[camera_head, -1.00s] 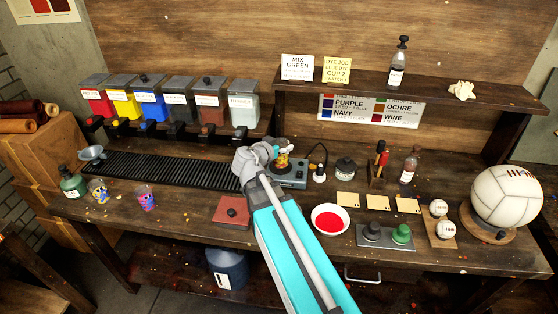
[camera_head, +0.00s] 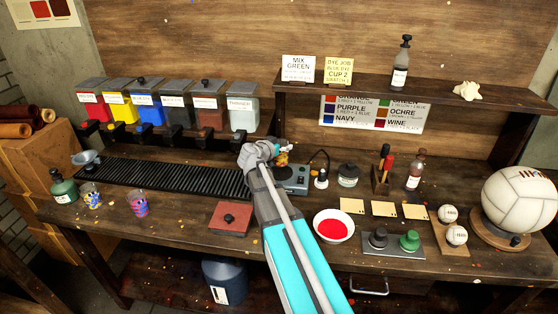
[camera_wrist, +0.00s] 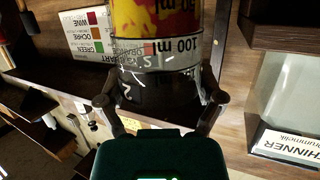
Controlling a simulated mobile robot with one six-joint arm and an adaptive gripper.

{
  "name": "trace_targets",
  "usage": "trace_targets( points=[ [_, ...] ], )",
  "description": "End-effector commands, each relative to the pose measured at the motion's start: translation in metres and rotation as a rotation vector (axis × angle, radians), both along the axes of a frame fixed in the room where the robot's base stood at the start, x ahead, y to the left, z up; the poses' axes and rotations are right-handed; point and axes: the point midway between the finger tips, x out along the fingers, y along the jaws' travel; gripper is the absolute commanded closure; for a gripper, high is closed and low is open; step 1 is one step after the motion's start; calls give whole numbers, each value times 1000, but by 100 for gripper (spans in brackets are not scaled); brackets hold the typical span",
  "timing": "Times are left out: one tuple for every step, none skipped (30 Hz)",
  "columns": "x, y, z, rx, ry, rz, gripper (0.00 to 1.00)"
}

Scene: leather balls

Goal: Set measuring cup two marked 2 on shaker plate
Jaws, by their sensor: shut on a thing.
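The measuring cup marked 2 (camera_wrist: 155,50) fills the upper middle of the wrist view. It is clear, with red and yellow patches, ml marks and a dark lower part. My gripper (camera_wrist: 162,100) is shut on it, one finger on each side. In the head view the cup (camera_head: 283,158) shows as a small yellow-red patch beside the end of my arm, over the shaker (camera_head: 292,180). The arm covers much of the shaker plate and cup. I cannot tell whether the cup's base touches the plate.
Two other patterned cups (camera_head: 138,203) stand at the left, in front of the black ribbed mat (camera_head: 170,178). A white bowl of red liquid (camera_head: 333,226) and a red pad (camera_head: 231,217) are near the front edge. A dark jar (camera_head: 348,175) stands right of the shaker.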

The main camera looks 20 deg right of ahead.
Motion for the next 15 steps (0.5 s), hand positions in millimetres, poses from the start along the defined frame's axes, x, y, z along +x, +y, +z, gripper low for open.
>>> trace_targets(
  points=[
    [5,-2,-8,0,0,0,67],
    [6,-3,-10,0,0,0,67],
    [8,-4,-12,0,0,0,67],
    [9,-4,-13,0,0,0,67],
    [9,-5,-14,0,0,0,67],
    [10,-5,-15,0,0,0,67],
    [11,-5,-15,0,0,0,67],
    [11,-6,-15,0,0,0,67],
    [11,-6,-16,0,0,0,67],
    [11,-6,-15,0,0,0,67],
    [11,-6,-15,0,0,0,67],
    [11,-6,-15,0,0,0,67],
    [11,-6,-15,0,0,0,67],
    [11,-6,-15,0,0,0,67],
    [11,-6,-15,0,0,0,67]
  ],
)
